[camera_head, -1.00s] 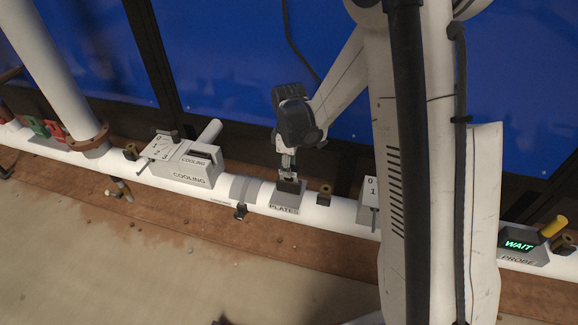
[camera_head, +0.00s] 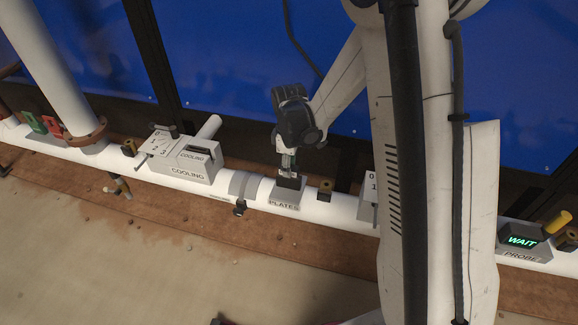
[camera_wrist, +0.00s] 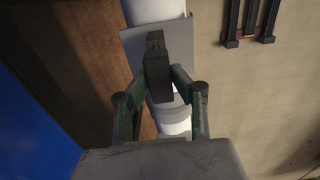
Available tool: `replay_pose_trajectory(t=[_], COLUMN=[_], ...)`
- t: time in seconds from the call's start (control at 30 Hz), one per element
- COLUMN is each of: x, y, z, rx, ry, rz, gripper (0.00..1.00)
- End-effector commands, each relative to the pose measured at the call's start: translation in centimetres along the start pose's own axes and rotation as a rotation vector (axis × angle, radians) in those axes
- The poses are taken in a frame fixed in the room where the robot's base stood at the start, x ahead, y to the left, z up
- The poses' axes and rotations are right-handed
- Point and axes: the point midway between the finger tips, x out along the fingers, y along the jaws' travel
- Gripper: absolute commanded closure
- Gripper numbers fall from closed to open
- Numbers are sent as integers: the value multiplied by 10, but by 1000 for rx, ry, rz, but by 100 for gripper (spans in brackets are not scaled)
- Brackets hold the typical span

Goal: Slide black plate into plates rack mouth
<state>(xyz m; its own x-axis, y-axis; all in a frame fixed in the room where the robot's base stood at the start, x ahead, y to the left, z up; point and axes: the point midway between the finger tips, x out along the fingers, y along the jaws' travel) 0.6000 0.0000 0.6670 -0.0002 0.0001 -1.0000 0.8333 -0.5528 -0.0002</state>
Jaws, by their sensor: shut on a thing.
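My gripper (camera_head: 288,172) points down over the grey block labelled PLATES (camera_head: 284,203), the plates rack, on the white pipe. It is shut on the black plate (camera_head: 290,182), which is at the top of the rack. In the wrist view, my gripper's two fingers (camera_wrist: 160,85) close on the black plate (camera_wrist: 157,66) from both sides. The grey rack (camera_wrist: 180,38) shows behind the plate there. The rack's mouth is hidden by the plate and fingers, so I cannot tell how deep the plate sits.
A COOLING box (camera_head: 187,160) stands on the pipe to the left. A dark, brass-coloured fitting (camera_head: 325,190) is close to the rack's right. Further right are a partly hidden dial box (camera_head: 367,200) and a PROBE box reading WAIT (camera_head: 522,243). Blue sheeting (camera_head: 230,50) hangs behind.

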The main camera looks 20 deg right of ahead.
Motion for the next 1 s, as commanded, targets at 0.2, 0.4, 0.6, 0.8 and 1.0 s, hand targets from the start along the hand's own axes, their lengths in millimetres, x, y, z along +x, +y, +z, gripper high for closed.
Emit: replay_pose_trajectory(t=[0.2,0.4,0.6,0.8,1.0], x=[6,10,11,11,8], y=[0,0,0,0,0], z=[0,0,0,0,0], rx=[0,0,0,0,0], ry=[0,0,0,0,0], rz=[0,0,0,0,0], gripper=[100,100,66,55,55])
